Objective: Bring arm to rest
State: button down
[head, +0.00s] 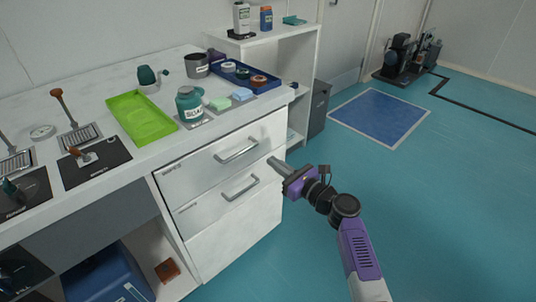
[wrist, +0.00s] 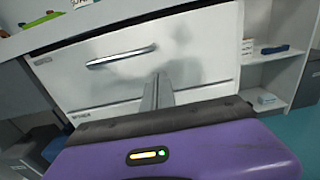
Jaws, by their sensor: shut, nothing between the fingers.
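My gripper (head: 274,162) is purple and dark grey with light grey fingers. In the head view it is held out in front of the white drawer cabinet (head: 237,225), near the right end of the two drawer handles. Its fingers are shut together and empty. In the wrist view the closed fingers (wrist: 157,92) point at the drawer front, below a metal handle (wrist: 121,55). I cannot tell the exact gap between the fingertips and the drawer front. The drawers look closed.
The white worktop (head: 85,97) holds a green tray (head: 142,117), a teal jar (head: 190,104) and a blue tray (head: 262,87). A dark bin (head: 319,108) stands beyond the cabinet. The teal floor (head: 440,200) to the right is clear, with a blue mat (head: 380,116) farther back.

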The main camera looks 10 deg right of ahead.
jog(key=s+d+f+n+t+h+p, duration=0.1)
jog(key=s+d+n+h, duration=0.5)
jog(key=s+d+n, duration=0.25)
jog(key=s+d+f+n+h, duration=0.2)
jog(key=s+n+h, duration=0.2)
jog(key=s+n, duration=1.1)
jog(key=s+a+r+n+g, duration=0.1)
jog(key=s+a+r+n, duration=0.15)
jog(key=s, duration=0.85)
jog(key=s+a+r+n+y, duration=0.1)
jog(key=s+a+r+n, duration=0.15)
jog(key=s, duration=0.85)
jog(key=s+a+r+n+g, duration=0.1)
jog(key=s+a+r+n, duration=0.15)
jog(key=s, duration=0.85)
notch_tip(320, 180, up, 13)
jog(key=m+p, duration=0.1)
jog(key=p, duration=1.1)
jog(key=shift+w+d+r+p, duration=0.2)
jog(key=shift+w+d+p, duration=0.05)
jog(key=shift+d+p, duration=0.15)
